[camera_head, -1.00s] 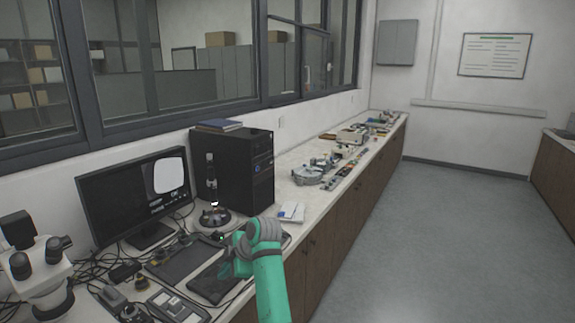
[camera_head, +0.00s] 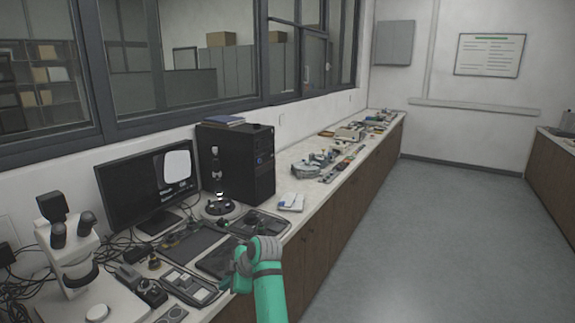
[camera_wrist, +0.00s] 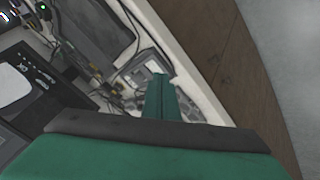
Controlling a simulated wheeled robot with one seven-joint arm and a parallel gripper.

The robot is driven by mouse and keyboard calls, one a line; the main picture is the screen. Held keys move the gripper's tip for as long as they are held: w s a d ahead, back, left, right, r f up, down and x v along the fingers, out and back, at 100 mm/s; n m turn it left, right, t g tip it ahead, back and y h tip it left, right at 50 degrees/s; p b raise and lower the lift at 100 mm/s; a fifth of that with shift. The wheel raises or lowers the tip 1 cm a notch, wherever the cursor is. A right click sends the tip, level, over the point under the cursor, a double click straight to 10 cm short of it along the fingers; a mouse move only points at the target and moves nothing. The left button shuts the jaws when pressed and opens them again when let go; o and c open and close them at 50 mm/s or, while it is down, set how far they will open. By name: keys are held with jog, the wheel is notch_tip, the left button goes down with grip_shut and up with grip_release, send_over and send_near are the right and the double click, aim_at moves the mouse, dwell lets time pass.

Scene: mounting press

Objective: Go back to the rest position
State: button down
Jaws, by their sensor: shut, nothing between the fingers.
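My green arm rises from the bottom of the head view, bent at a grey joint. My gripper (camera_head: 239,274) is small and partly hidden there, at the front edge of the counter. In the wrist view my gripper (camera_wrist: 160,92) shows as narrow green fingers held together. They are shut and empty. Behind them lie the counter edge and a grey device with keys. I cannot tell the exact height of the fingers above the counter.
The long counter (camera_head: 287,218) runs along the left wall. It carries a white microscope (camera_head: 75,262), a monitor (camera_head: 140,195), a black computer tower (camera_head: 236,165), a flat dark tablet (camera_head: 219,256) and cables. The grey floor (camera_head: 400,240) at the right is clear.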

jog(key=s+d+f+m+t, duration=0.15)
jog(key=s+f+m, duration=0.3)
jog(key=f, duration=0.55)
jog(key=s+d+f+m+t, duration=0.1)
jog(key=s+f+m+t, duration=0.3)
jog(key=f, duration=0.7)
jog(key=s+d+f+m+h, duration=0.1)
jog(key=s+d+f+m, duration=0.2)
jog(key=s, duration=0.4)
jog(key=s+d+f+m+h, duration=0.1)
jog(key=s+d+f, duration=0.1)
jog(key=s+f, duration=0.45)
jog(key=s+d+r+m+t+h, duration=0.1)
jog(key=s+d+r+m, duration=0.15)
jog(key=s, duration=0.45)
jog(key=s+d+r+m+t+h, duration=0.1)
jog(key=s+d, duration=0.2)
jog(key=s, duration=0.5)
jog(key=s+d+r+m+t+h, duration=0.1)
jog(key=s+d+r+m+t, duration=0.15)
jog(key=s, duration=0.45)
jog(key=s+d+r+m+t+h, duration=0.1)
jog(key=s+d+r+m, duration=0.1)
jog(key=s+r, duration=1.2)
jog(key=shift+s+d+r+h, duration=0.3)
jog(key=shift+d+r, duration=0.15)
jog(key=shift+d, duration=0.4)
